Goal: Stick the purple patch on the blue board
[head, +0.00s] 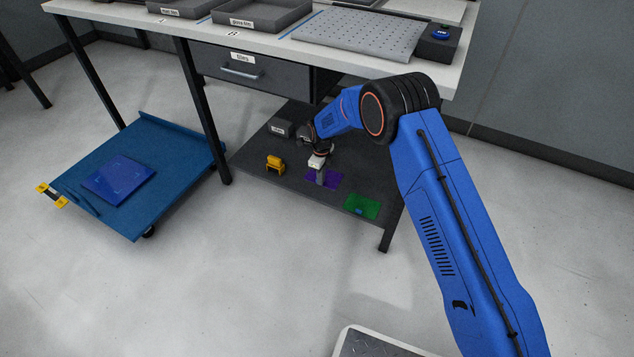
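The purple patch (332,182) lies flat on the dark lower shelf under the workbench. My gripper (320,178) reaches down over its left part, with the fingertips at or just above the patch. The gripper is small here and partly hides the patch; I cannot tell whether it is open, or whether it touches the patch. The blue board (119,180) lies on a low blue cart at the left, well away from my gripper. Its top looks bare.
A green patch (362,207) lies on the shelf (262,150) right of the purple one. A yellow object (274,164) and a grey bin (281,128) stand left. A bench leg (203,110) stands between shelf and blue cart (150,215). The drawer (240,70) is above.

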